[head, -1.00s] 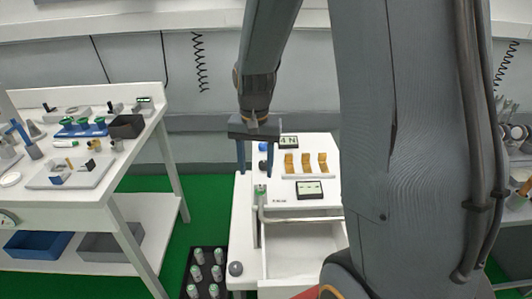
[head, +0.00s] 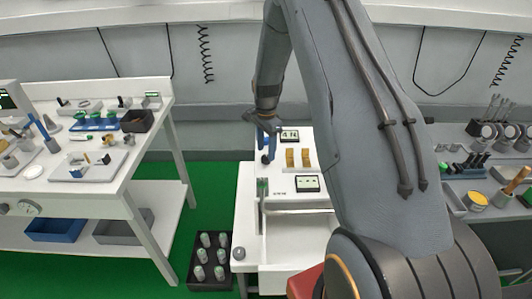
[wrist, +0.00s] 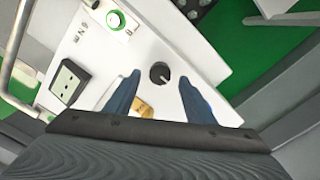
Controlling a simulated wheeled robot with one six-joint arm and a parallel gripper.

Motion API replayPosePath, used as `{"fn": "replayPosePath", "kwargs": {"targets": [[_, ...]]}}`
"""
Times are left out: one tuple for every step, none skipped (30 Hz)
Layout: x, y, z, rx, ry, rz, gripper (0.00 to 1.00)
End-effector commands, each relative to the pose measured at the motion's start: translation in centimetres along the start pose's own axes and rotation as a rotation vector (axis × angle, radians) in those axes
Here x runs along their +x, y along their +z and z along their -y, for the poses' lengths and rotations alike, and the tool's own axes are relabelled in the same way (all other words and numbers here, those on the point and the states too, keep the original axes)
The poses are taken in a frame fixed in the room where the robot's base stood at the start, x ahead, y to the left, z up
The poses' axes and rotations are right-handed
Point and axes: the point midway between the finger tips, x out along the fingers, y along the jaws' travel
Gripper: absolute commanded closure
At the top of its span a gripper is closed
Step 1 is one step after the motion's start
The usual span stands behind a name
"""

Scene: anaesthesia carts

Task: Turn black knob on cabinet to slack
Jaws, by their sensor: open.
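The black knob (wrist: 160,73) is on the white cabinet top (wrist: 187,48) in the wrist view. It is round, with a pale pointer line toward the lower right. My gripper (wrist: 161,79) is open, with one blue finger on each side of the knob in this view. Whether the fingers touch it cannot be told. In the head view my gripper (head: 259,137) is above the back left of the cabinet (head: 247,198), where a dark knob (head: 265,159) shows close by the fingers.
A green-ringed white knob (wrist: 115,20) and a small display (wrist: 67,92) are nearby. Orange blocks (head: 290,157) stand right of my gripper. The cabinet has an open drawer (head: 295,240). A black rack of vials (head: 209,277) stands on the floor left of it.

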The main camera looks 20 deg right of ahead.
Motion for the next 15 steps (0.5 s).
{"fn": "replayPosePath", "kwargs": {"targets": [[0.6,0.0,-0.1,0.0,0.001,0.0,0.51],[1.0,0.0,0.0,-0.001,0.001,0.0,0.51],[1.4,0.0,0.0,-0.001,0.0,0.0,0.51],[1.7,0.0,0.0,-0.001,0.0,0.0,0.51],[1.9,0.0,0.0,-0.001,0.001,0.0,0.51],[2.3,0.0,0.0,-0.001,0.0,0.0,0.51],[2.4,0.0,0.0,-0.001,0.0,0.0,0.51],[2.6,0.0,0.0,-0.001,-0.001,0.0,0.51],[2.7,0.0,0.0,-0.001,-0.001,0.0,0.51],[2.8,0.0,0.0,-0.001,-0.001,-0.001,0.51],[2.8,0.0,0.0,-0.001,-0.002,-0.001,0.51],[2.9,0.0,0.0,-0.001,-0.002,-0.001,0.51],[2.9,0.0,0.0,-0.001,-0.002,-0.001,0.51],[2.9,0.0,0.0,-0.001,-0.002,-0.001,0.51],[2.9,0.0,0.0,-0.001,-0.002,-0.001,0.51]]}}
